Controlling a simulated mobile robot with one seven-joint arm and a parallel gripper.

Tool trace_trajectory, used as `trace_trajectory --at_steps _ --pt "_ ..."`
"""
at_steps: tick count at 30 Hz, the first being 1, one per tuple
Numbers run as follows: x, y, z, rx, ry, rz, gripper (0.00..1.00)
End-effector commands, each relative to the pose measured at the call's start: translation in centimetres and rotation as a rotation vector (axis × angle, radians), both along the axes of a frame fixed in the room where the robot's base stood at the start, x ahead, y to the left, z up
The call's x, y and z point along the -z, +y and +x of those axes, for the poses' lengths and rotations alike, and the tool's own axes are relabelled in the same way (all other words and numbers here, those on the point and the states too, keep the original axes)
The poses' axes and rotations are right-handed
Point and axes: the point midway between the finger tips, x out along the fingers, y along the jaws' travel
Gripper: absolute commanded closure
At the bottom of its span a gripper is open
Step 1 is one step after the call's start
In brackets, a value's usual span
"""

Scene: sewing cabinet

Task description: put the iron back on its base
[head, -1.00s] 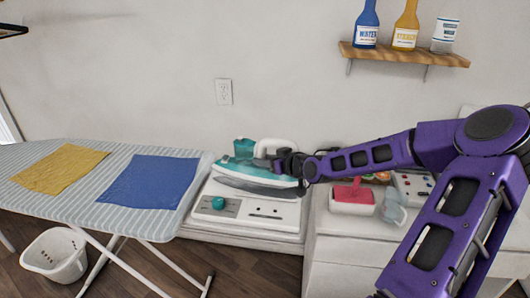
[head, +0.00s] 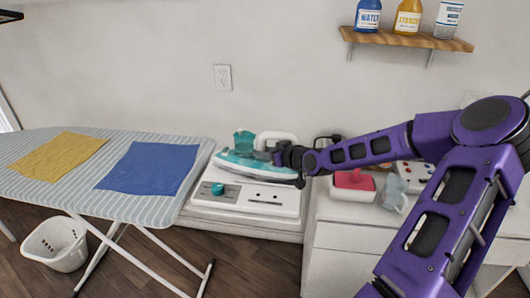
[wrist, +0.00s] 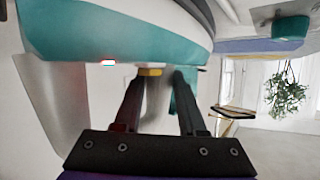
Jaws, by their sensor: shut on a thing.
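The teal and white iron (head: 248,165) is over its white base (head: 232,200), which has a teal knob on its front panel. In the head view the iron lies nearly level, close above or on the base's top; I cannot tell whether it touches. My gripper (head: 283,156) is at the iron's right end, shut on it. In the wrist view the iron's teal and white body (wrist: 110,38) fills the top, with the gripper's fingers (wrist: 158,95) reaching up to it. The exact grip spot is partly hidden.
The striped ironing board (head: 90,192) with yellow and blue cloths stands left of the base. A red and white box (head: 352,188) and a clear jug (head: 393,195) sit on the cabinet to the right, near my arm. A bottle shelf (head: 408,40) hangs above.

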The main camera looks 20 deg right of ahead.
Motion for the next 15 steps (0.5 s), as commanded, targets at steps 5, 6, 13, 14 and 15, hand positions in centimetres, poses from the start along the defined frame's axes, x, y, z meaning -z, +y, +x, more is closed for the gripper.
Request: trace_trajectory --at_steps 5,6,13,14,15 --pt "0.03 0.02 0.16 0.0 -0.008 -0.001 1.0" --pt "0.09 0.01 0.17 0.0 -0.008 -0.001 1.0" --pt "0.48 0.01 0.16 0.0 -0.008 -0.001 1.0" --pt "0.52 0.01 0.16 0.0 -0.008 -0.001 1.0" --pt "0.6 0.01 0.16 0.0 -0.008 -0.001 1.0"
